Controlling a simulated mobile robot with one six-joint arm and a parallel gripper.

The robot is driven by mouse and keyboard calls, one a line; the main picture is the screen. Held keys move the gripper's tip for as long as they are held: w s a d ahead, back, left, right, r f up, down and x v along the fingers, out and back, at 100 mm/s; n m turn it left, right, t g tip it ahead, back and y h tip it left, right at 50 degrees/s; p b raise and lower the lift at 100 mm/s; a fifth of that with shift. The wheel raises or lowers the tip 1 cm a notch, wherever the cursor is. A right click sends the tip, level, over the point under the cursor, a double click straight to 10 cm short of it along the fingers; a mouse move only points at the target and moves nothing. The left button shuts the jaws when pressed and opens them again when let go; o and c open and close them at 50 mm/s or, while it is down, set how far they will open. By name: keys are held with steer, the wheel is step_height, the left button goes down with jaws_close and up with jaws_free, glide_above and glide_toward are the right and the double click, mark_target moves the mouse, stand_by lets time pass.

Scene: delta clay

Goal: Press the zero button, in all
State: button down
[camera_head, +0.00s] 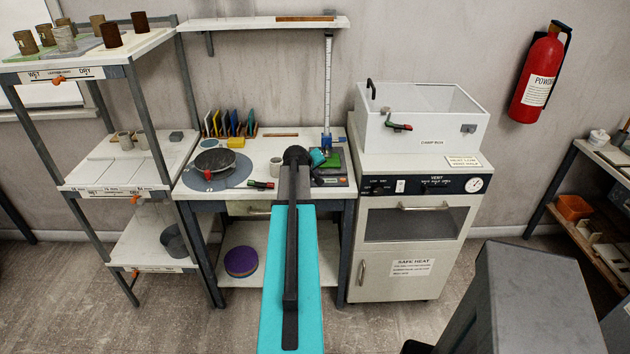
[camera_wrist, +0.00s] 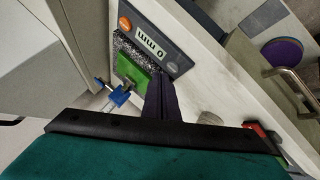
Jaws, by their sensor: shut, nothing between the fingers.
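The height gauge has a grey panel with an orange button (camera_wrist: 125,24) and a pale display (camera_wrist: 148,43) in the wrist view. A green block (camera_wrist: 131,72) sits on the speckled plate beside the panel. In the head view the gauge's tall white scale (camera_head: 327,85) rises from the bench, with a green block (camera_head: 334,158) at its foot. My gripper (camera_wrist: 163,82) is shut and empty. Its dark fingertips appear near the panel's edge, apart from the orange button. In the head view my arm hides the fingertips.
A round turntable (camera_head: 212,165) and a row of coloured cards (camera_head: 229,123) stand on the bench (camera_head: 262,150) left of my arm. A shelf rack (camera_head: 120,165) stands at left.

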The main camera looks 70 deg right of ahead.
steer(key=shift+r+p, duration=1.15)
steer(key=shift+r, duration=1.35)
